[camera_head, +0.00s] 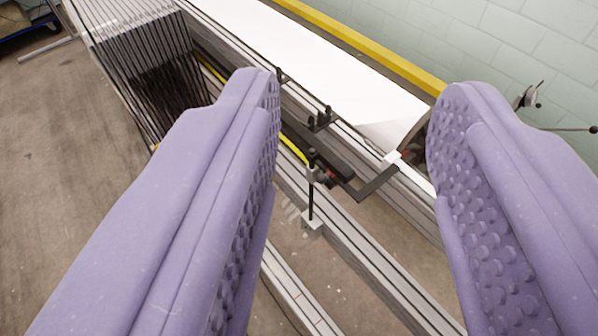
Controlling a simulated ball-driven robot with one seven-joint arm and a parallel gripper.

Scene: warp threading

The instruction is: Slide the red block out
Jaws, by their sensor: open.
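My gripper (358,92) fills both sides of the view with two lilac fingers with bumpy inner faces. It is wide open, with nothing between the pads. Between and beyond the fingers is a dark bracket (372,184) with a bent arm, on the metal rails. A small red part (331,177) shows beside the bracket's black fittings. Another tiny reddish spot shows at the bracket's light end piece (392,158), near the right finger. Both are too small to tell which is the red block. Neither is seen touching a finger.
Grey metal rails (365,240) run diagonally below. A black vertical rod (311,195) stands by the bracket. A white sheet (310,58) and a yellow beam (365,45) lie behind. Dark threads on a frame (140,50) are at upper left. Bare floor (50,150) is at left.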

